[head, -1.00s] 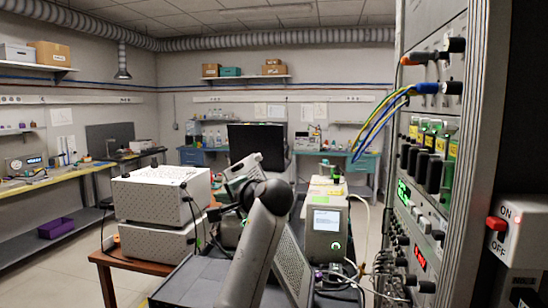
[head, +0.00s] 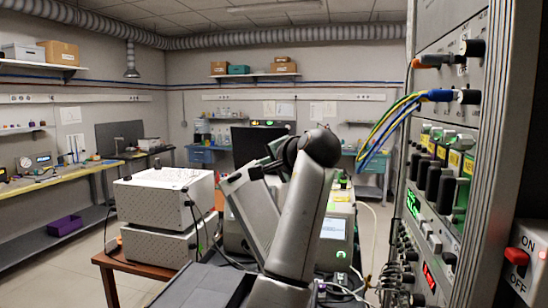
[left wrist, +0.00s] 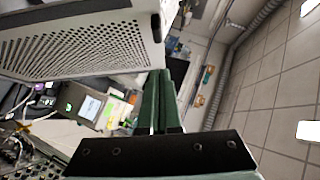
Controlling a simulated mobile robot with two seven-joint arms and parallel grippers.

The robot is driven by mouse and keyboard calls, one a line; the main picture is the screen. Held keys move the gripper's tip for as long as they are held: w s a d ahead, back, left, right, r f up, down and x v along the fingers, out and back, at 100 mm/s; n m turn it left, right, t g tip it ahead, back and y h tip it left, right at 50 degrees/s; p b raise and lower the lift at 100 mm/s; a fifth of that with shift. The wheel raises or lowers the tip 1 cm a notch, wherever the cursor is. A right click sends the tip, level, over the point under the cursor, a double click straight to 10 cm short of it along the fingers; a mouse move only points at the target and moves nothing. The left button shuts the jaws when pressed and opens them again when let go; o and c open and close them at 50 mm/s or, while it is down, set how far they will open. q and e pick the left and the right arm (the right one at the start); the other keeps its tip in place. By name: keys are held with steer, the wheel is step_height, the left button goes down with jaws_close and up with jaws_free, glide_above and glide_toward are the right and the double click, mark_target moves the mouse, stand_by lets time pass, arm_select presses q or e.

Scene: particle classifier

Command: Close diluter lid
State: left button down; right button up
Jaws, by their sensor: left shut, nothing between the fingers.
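A grey, flat panel that looks like the diluter lid (head: 250,210) stands raised and steeply tilted in the head view, left of my left forearm. In the left wrist view a large perforated panel, apparently the same lid (left wrist: 80,45), fills the upper left. My left gripper (left wrist: 160,75) has its two green fingers together and empty, close by the lid's lower edge. I cannot tell whether they touch it. In the head view my wrist and forearm hide the fingertips and part of the lid. My right gripper is in neither view.
A cream instrument with a screen (head: 333,228) stands behind my arm. Two stacked white boxes (head: 165,190) sit on a wooden table at left. A tall instrument rack (head: 440,150) with cables bounds the right. The floor at left is open.

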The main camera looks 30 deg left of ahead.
mark_target(241, 175)
arm_select(q)
steer(key=a, duration=0.1)
steer(key=a+f, duration=0.2)
steer(key=a, duration=0.1)
steer(key=shift+s+a, duration=0.1)
steer(key=shift+s, duration=0.05)
steer(key=shift+f, duration=0.1)
